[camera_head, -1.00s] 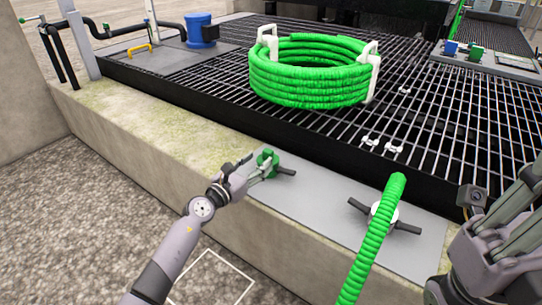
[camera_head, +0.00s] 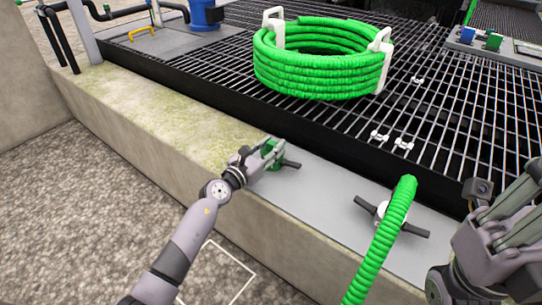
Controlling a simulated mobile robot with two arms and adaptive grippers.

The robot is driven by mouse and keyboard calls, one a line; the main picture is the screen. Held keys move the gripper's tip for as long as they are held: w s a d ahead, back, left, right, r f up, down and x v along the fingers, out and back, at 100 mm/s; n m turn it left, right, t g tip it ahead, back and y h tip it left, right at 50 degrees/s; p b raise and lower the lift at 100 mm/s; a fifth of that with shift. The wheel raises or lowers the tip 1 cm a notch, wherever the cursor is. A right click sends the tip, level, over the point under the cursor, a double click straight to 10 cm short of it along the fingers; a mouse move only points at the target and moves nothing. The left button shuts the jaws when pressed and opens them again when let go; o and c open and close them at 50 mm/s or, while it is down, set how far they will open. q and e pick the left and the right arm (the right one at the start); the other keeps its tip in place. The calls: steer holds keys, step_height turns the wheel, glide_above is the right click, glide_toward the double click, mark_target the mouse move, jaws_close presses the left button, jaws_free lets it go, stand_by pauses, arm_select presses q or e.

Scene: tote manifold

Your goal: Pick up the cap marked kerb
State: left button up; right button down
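A green cap (camera_head: 276,163) with a dark lever handle sits on the grey plate on the concrete kerb, left of the green hose's end. Any marking on it is too small to read. My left gripper (camera_head: 269,151) is at the cap, with its fingers around or against the green body and partly hiding it. I cannot tell whether the fingers have closed on it. My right gripper (camera_head: 518,204) is at the right edge, above the kerb and away from the cap. Its fingers overlap, so its opening is unclear.
A green hose (camera_head: 384,240) rises to a dark-handled fitting (camera_head: 365,205) on the same plate. A coiled green hose (camera_head: 318,78) in white holders lies on the black grating (camera_head: 215,85). A blue fitting (camera_head: 203,14) stands at the back left. The kerb left of the cap is clear.

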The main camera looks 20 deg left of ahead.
arm_select(q)
jaws_close()
steer(key=shift+r, duration=0.2)
stand_by(0.3)
